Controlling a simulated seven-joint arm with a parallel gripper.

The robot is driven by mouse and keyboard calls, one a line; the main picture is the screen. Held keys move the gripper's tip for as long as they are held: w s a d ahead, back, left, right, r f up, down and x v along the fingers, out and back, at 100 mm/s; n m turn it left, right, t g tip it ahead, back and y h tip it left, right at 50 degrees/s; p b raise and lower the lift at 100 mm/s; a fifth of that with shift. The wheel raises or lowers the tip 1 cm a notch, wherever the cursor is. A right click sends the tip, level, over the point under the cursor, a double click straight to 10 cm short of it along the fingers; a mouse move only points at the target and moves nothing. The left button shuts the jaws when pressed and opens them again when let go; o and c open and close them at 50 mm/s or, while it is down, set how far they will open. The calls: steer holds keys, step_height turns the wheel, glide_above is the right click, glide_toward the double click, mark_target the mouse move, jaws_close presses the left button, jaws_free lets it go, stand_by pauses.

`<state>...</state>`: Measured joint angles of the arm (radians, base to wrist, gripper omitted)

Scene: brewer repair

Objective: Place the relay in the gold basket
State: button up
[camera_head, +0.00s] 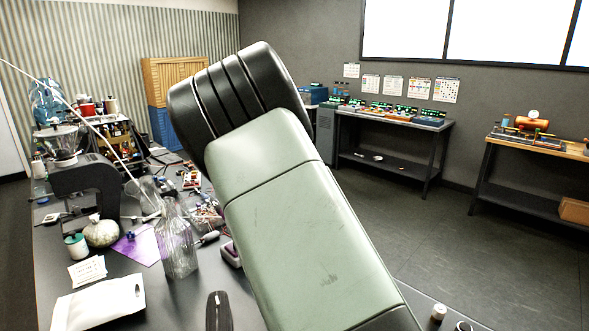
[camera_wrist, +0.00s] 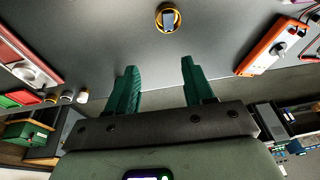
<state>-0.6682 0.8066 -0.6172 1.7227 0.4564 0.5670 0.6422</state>
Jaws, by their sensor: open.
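In the wrist view, a small round gold basket (camera_wrist: 159,27) sits on the dark grey table at the top centre. A small grey-blue block (camera_wrist: 169,17) shows inside its rim; it looks like the relay, but it is too small to be sure. My gripper (camera_wrist: 158,66) is open, with its two green fingers apart and nothing between them. The basket lies beyond the fingertips, roughly in line with the gap and apart from them. In the head view my arm covers the middle, and the gripper, basket and relay cannot be made out.
In the wrist view, an orange device (camera_wrist: 272,47) lies right of the basket and a red-framed item (camera_wrist: 25,62) lies left. Small cylinders (camera_wrist: 67,97) stand near the left finger.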

steer(key=s+d+r+n+y, duration=0.2)
steer(key=s+r, duration=0.5)
steer(key=r, duration=0.3)
steer(key=s+d+r+n+y, duration=0.1)
steer(key=s+d+r+n, duration=0.15)
steer(key=s+r, duration=0.65)
steer(key=s+d+r+n+t, duration=0.1)
steer(key=s+d+r+n, duration=0.1)
steer(key=s, duration=0.6)
steer(key=s+d+r+n+t+h, duration=0.1)
steer(key=s+d+r+n+t, duration=0.1)
steer(key=s+r, duration=0.3)
steer(key=s, duration=0.4)
steer(key=shift+s, duration=0.3)
